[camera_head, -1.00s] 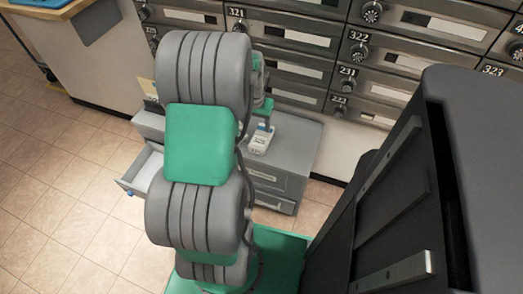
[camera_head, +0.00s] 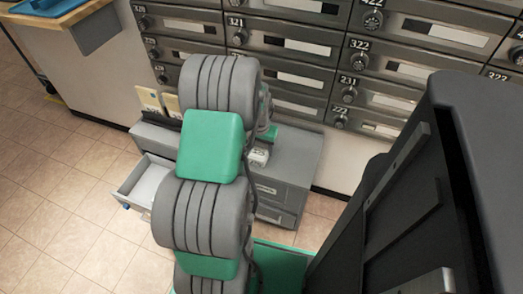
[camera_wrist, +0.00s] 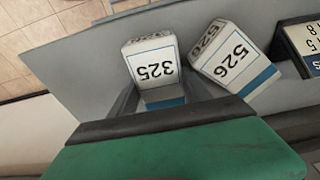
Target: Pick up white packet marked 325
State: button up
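The white packet marked 325 (camera_wrist: 152,62) shows in the wrist view just beyond my gripper (camera_wrist: 158,98), its number upside down and a blue band on its near side. Grey finger parts show beside its near end; whether they touch it is unclear. A second white packet marked 526 (camera_wrist: 226,62) stands tilted close on its right. In the head view a white packet (camera_head: 258,158) shows on the grey cabinet, partly hidden by my arm; its number is not readable. My gripper is mostly hidden there too.
The grey cabinet (camera_head: 298,160) has an open drawer (camera_head: 147,181) at left. Beige cards (camera_head: 149,98) stand on its left end. Numbered mailboxes (camera_head: 290,45) rise behind it. A counter with a blue tray (camera_head: 48,7) is at upper left. Tiled floor lies free at left.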

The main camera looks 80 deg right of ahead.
jog(key=c, duration=0.7)
jog(key=shift+c, duration=0.2)
jog(key=shift+r, duration=0.1)
